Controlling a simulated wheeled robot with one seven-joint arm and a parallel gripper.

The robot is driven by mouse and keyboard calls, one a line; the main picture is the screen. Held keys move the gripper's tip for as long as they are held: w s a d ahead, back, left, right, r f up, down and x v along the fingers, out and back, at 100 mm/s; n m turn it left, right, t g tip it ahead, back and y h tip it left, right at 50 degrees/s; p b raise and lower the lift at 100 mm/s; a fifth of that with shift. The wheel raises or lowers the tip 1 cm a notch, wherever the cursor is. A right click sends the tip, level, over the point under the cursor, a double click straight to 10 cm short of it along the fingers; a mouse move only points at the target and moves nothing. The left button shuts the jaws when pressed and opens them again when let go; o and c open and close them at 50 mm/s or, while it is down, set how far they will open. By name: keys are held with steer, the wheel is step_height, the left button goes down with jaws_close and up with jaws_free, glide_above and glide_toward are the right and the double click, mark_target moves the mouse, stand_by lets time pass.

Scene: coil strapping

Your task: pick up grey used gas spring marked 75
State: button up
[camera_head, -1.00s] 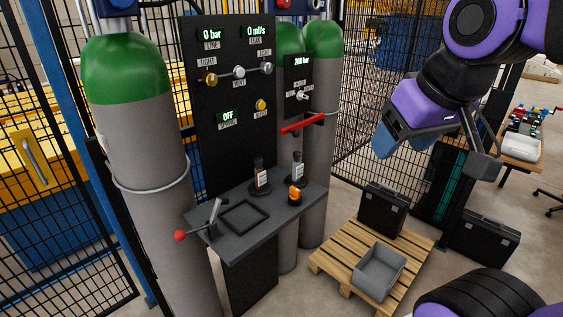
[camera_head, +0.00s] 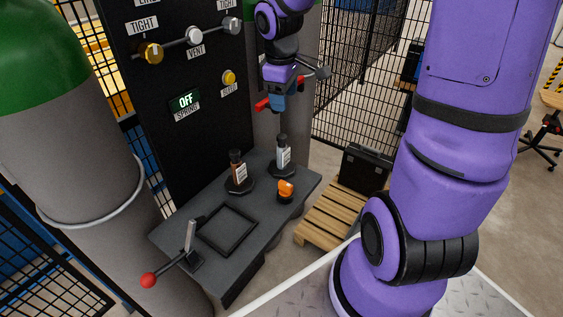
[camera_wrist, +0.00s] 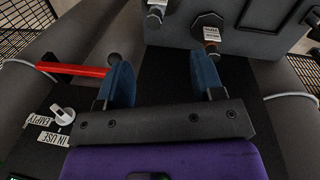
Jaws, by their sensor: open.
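A grey gas spring (camera_head: 283,158) with a white tag stands upright in a dark base at the back right of the grey bench. A brown one (camera_head: 238,172) stands to its left. The tag writing is too small to read. In the wrist view, the grey spring (camera_wrist: 157,12) is at the top edge, partly cut off, and the brown spring (camera_wrist: 209,33) is right of it. My gripper (camera_head: 278,103) is above and behind the grey spring, apart from it. In the wrist view its blue fingers (camera_wrist: 163,80) are spread with nothing between them.
An orange-and-black item (camera_head: 285,190) stands in front of the grey spring. A square tray (camera_head: 227,229) and a red-knobbed lever (camera_head: 149,280) are on the bench. A red handle (camera_wrist: 72,70) and the black panel (camera_head: 185,85) are close to my gripper.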

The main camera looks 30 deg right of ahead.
steer(key=n+y, duration=0.1)
steer(key=n, duration=0.1)
glide_above(282, 135)
steer(key=shift+g, duration=0.4)
steer(key=f, duration=0.7)
steer(key=shift+a, duration=0.2)
step_height(282, 135, down, 11)
steer(key=shift+s+d, duration=0.1)
jaws_close()
